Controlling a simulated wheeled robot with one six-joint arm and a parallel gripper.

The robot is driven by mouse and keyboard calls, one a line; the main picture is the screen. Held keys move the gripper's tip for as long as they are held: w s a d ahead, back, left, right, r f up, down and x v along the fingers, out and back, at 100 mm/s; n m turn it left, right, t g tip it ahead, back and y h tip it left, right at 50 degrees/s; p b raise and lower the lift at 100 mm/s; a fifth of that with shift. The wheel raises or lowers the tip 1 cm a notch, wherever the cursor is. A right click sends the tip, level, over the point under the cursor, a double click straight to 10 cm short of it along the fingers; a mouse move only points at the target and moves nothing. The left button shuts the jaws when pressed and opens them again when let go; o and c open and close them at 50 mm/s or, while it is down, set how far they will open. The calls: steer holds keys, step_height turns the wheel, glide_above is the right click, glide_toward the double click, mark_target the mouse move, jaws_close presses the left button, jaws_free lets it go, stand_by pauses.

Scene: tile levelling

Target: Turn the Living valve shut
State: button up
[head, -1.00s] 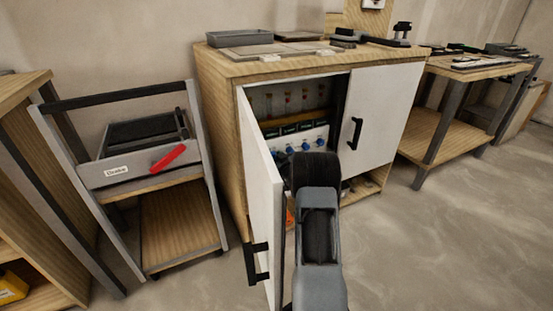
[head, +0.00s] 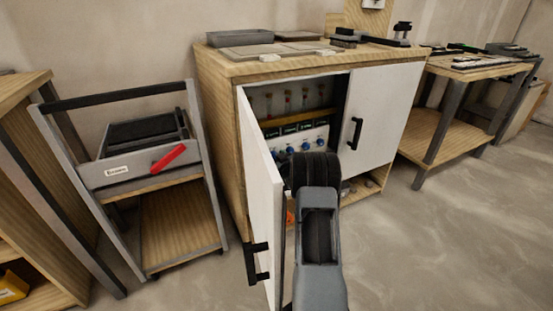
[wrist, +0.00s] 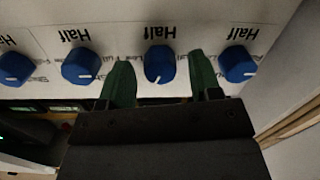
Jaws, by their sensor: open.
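A row of blue valve knobs sits on a white panel (wrist: 120,25) inside the open cabinet. In the wrist view, my gripper (wrist: 159,60) is open, with its green fingers on either side of one blue knob (wrist: 160,66). Its white mark points downward in the picture. I cannot tell whether the fingers touch it. Knobs to the left (wrist: 80,66) and right (wrist: 236,63) have marks at other angles. The panel text reads "Half" upside down. In the head view the blue knobs (head: 305,147) show under dark labels too small to read, so I cannot tell which is Living.
The cabinet's left door (head: 262,190) stands open beside my arm; its right door (head: 385,115) is shut. Small red-topped parts (head: 286,97) hang above the knobs. Floor at right (head: 450,240) is clear.

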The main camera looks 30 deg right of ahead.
steer(key=s+a, duration=0.1)
steer(key=s, duration=1.2)
steer(key=shift+s+a+r+p, duration=0.25)
steer(key=shift+s+r+p, duration=0.1)
steer(key=shift+r+p, duration=0.05)
